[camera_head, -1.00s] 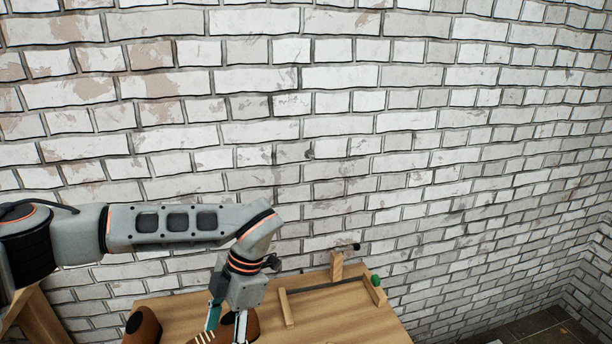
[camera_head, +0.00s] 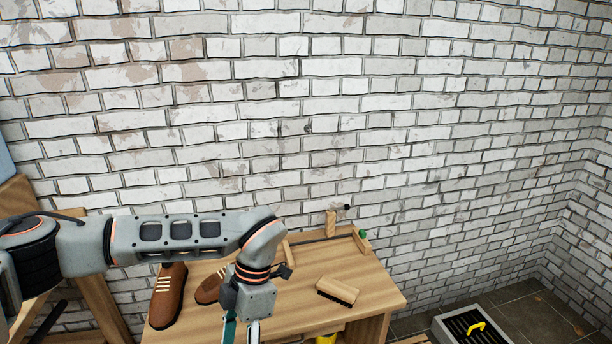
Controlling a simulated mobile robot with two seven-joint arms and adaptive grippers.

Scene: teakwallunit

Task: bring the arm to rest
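My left arm comes in from the left, level above the near left part of a wooden table (camera_head: 300,315). Its wrist bends down, and my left gripper (camera_head: 241,331) points downward at the bottom of the view, in front of the table. Its two fingers show apart, with no object visible between them; their tips are cut off by the lower edge. My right arm and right gripper do not show.
Two brown shoes (camera_head: 166,296) stand on the table, the right one partly behind my wrist. A brush (camera_head: 338,291) lies on the right. A wooden rack with a rod (camera_head: 325,240) is at the back.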

